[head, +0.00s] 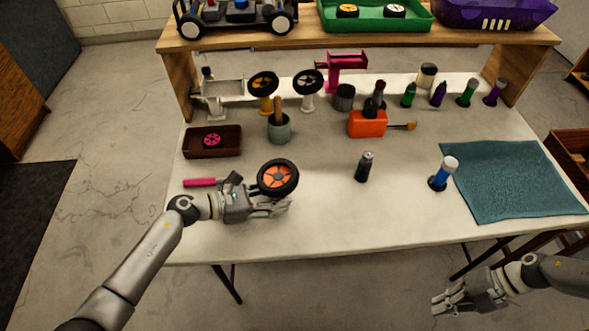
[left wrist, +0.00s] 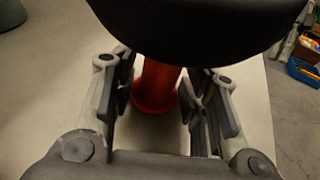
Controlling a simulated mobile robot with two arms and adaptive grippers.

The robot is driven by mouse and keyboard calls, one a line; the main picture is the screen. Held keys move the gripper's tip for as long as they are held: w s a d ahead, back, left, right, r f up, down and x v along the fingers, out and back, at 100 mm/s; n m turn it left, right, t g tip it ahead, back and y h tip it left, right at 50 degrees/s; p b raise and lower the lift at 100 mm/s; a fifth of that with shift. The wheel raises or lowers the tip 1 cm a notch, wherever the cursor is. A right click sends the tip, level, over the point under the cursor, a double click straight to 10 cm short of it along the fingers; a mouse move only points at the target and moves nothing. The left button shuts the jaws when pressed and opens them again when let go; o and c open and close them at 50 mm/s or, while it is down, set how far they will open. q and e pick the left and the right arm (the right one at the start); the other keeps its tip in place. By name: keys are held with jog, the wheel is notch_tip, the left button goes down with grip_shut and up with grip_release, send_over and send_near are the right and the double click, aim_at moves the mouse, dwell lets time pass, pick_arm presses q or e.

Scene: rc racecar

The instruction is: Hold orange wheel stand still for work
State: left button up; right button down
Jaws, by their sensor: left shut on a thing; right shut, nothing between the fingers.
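The orange wheel stand shows as an orange post with a wider foot (left wrist: 155,88) in the left wrist view, upright on the white table. On top sits a black-tyred wheel with an orange hub (head: 278,178), at the table's front left in the head view. My left gripper (head: 272,205) is low beside the wheel and shut on the stand's post. The tyre hides part of the post and the tops of the fingers in the left wrist view. My right gripper (head: 450,302) is shut and empty, off the table's front edge at lower right.
A pink-handled tool (head: 200,182) lies just left of the wheel. A dark bottle (head: 364,166) and a blue bottle (head: 442,174) stand to the right, beside a teal mat (head: 515,185). Yellow (head: 263,88) and white (head: 308,88) wheel stands are behind. The table's front centre is clear.

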jog(key=w+a+r+n+g, duration=0.1)
jog(key=w+a+r+n, duration=0.2)
jog(key=a, duration=0.4)
jog(key=w+a+r+n+g, duration=0.1)
jog(key=w+a+r+n, duration=0.3)
jog(key=w+a+n, duration=0.2)
jog(key=w+a+r+n+g, duration=0.1)
jog(key=w+a+r+n, duration=0.3)
jog(key=a, duration=0.4)
jog(key=shift+w+a+r+n+g, duration=0.15)
jog(key=shift+w+a+n+g, duration=0.2)
jog(key=shift+n, duration=0.55)
jog(key=w+a+r+n+h, duration=0.3)
jog(key=w+a+r+n, duration=0.3)
jog(key=w+r, duration=0.15)
jog(key=n+t+h, duration=0.4)
jog(key=n+t, duration=0.1)
send_near(294, 172)
jog(key=shift+w+d+r+g, duration=0.1)
jog(key=shift+w+r+g, duration=0.15)
jog(key=shift+w+r, duration=0.05)
jog(key=shift+f, duration=0.15)
jog(key=shift+a+f, duration=0.15)
jog(key=shift+f, duration=1.55)
jog(key=shift+a+f, duration=0.2)
jog(key=shift+f, duration=1.45)
jog(key=shift+f, duration=0.1)
